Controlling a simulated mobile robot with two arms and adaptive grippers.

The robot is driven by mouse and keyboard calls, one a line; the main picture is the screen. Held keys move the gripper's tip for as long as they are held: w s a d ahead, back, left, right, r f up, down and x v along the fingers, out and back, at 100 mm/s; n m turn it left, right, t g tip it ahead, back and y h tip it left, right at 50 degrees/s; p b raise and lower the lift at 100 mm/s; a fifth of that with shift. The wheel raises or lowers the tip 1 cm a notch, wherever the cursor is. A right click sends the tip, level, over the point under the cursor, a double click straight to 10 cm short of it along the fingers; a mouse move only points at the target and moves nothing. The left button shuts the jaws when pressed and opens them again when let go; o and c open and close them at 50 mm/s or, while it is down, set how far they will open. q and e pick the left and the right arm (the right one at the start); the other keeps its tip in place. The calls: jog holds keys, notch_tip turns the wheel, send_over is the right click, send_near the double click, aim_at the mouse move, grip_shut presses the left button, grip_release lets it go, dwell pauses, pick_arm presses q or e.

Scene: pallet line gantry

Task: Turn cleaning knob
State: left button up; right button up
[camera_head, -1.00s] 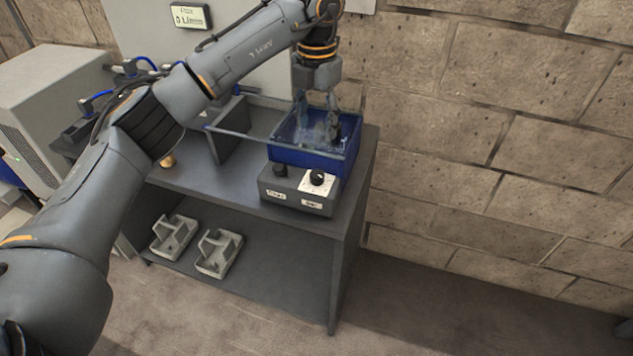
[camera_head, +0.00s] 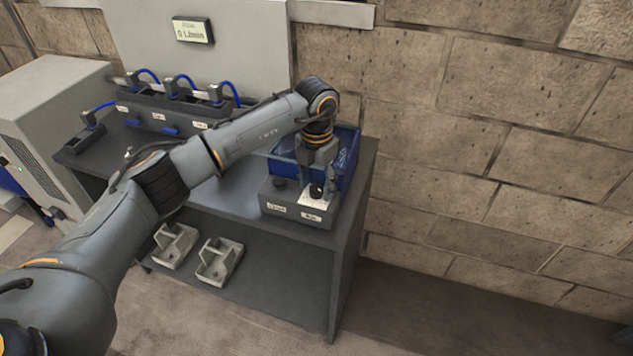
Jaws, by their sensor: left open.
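A grey control box (camera_head: 283,209) with two labels stands at the right front of the dark bench. It carries two black knobs: the left knob (camera_head: 279,183) on grey, and the right knob (camera_head: 316,191) on a white plate. The label words are too blurred to read surely. My left gripper (camera_head: 318,182) points down right above the right knob, its fingers open. I cannot tell whether they touch the knob. A blue bin (camera_head: 346,160) stands right behind the box, partly hidden by my left arm. My right gripper is not in view.
Behind my left arm, a dark rack (camera_head: 140,112) with blue cables stands on the bench (camera_head: 355,200). A small display (camera_head: 192,30) hangs on the grey panel. Two grey brackets (camera_head: 219,262) lie on the lower shelf. A brick wall (camera_head: 480,150) closes the right side.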

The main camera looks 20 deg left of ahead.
pick_arm(q)
grip_shut()
jog(key=shift+n, duration=0.4)
jog(key=n+b, duration=0.1)
jog(key=n, duration=1)
dwell(0.5)
grip_release()
